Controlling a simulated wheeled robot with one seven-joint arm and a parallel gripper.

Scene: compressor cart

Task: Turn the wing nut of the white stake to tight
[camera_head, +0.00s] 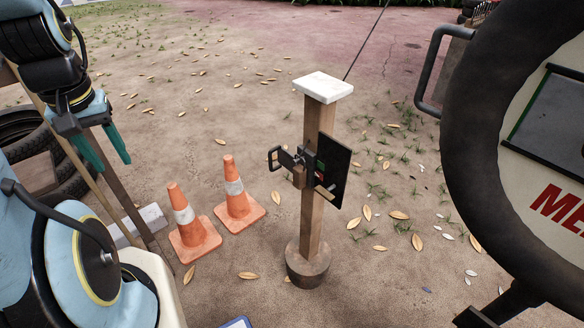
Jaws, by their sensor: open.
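The white stake (312,215) is an upright wooden post with a white square cap (322,87) and a round base on the ground. A dark metal clamp or bracket (298,160) sits on its left side at mid-height, with a loop handle sticking out left. The wing nut is too small to tell apart within this dark hardware. A black panel (336,170) is fixed at the right side of the post. My gripper (112,162) is at the upper left, its teal fingers pointing down, open and empty. It is well to the left of the stake, touching nothing there.
Two orange cones (238,205) stand left of the stake. Tyres (35,140), leaning poles and a pale block (150,217) lie at the left. A large black-rimmed round body (478,150) with red letters and a metal handle (432,70) fills the right. Leaf-strewn ground behind is open.

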